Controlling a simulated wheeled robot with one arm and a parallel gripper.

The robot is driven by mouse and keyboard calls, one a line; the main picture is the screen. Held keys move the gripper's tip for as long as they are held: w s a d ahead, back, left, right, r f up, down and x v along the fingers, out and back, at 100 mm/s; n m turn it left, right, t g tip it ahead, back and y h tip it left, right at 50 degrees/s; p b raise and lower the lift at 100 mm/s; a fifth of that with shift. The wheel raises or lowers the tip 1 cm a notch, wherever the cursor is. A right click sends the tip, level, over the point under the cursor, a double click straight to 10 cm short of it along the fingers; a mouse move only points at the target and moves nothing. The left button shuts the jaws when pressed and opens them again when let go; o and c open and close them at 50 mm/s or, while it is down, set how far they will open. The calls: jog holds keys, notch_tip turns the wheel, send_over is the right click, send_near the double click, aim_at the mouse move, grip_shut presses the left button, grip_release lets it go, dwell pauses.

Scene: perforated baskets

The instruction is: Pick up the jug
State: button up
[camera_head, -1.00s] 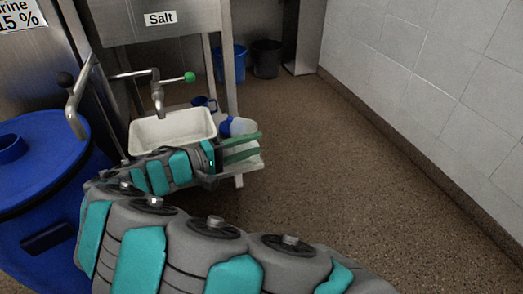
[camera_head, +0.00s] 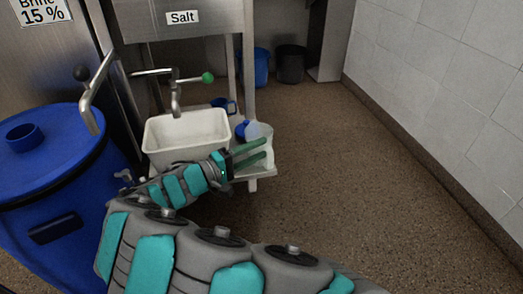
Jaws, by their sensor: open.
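A blue jug-like vessel with a handle (camera_head: 226,104) stands behind the white basin, near the stand's leg. A whitish, translucent container with a blue end (camera_head: 250,131) lies on the low stand to the right of the basin. I cannot tell for sure which of the two is the jug. My gripper (camera_head: 266,149), with two green fingers, is open and points right. It is just in front of the whitish container in the picture and hides part of the stand's surface there. Nothing shows between the fingers.
The white basin (camera_head: 187,137) sits left of my gripper under a metal tap (camera_head: 177,98). A blue barrel (camera_head: 55,190) stands at left. Blue (camera_head: 261,68) and black (camera_head: 290,64) buckets stand at the back. The floor at right is clear up to the tiled wall (camera_head: 450,90).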

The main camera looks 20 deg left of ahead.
jog(key=x, duration=0.2)
jog(key=shift+w+d, duration=0.2)
jog(key=shift+w, duration=0.05)
grip_shut()
dwell(0.4)
